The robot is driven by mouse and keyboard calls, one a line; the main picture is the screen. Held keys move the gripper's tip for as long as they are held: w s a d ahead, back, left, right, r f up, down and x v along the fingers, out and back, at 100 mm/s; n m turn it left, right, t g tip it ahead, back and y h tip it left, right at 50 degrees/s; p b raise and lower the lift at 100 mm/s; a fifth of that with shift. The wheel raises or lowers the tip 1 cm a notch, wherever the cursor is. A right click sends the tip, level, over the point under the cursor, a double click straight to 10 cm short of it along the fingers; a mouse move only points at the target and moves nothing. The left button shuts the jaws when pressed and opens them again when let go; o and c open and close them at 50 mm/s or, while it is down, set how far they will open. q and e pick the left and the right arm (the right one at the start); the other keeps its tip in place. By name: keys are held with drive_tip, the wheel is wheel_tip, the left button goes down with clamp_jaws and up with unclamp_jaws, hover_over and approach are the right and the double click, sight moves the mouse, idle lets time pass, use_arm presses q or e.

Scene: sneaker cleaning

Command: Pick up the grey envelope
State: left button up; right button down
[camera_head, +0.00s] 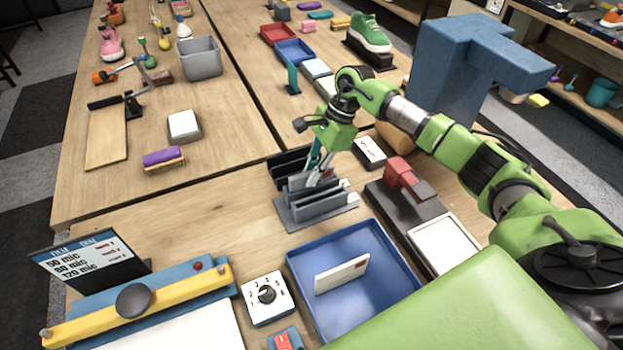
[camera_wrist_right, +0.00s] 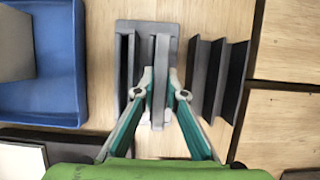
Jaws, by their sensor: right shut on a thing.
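The grey envelope (camera_wrist_right: 160,65) stands on edge in a grey slotted rack (camera_wrist_right: 123,28), seen from above as a thin upright slab in the right wrist view. My right gripper (camera_wrist_right: 160,88) points down over the rack, with its two fingers closed on either side of the envelope. The same gripper (camera_head: 318,172) shows above the grey rack (camera_head: 322,214) in the head view, where its fingers and the dividers make the envelope hard to pick out. My left gripper is not in view.
A blue tray (camera_head: 382,247) holding a pale card (camera_head: 341,274) lies in front of the rack. A black slotted holder (camera_wrist_right: 215,75) stands close beside the rack. A red-topped device (camera_head: 400,176) is to the right.

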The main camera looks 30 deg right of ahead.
drive_tip(key=shift+r, duration=0.15)
wheel_tip(320, 180, up, 9)
drive_tip(key=shift+r+b, duration=0.15)
drive_tip(key=shift+b, duration=0.85)
drive_tip(key=shift+r, duration=0.45)
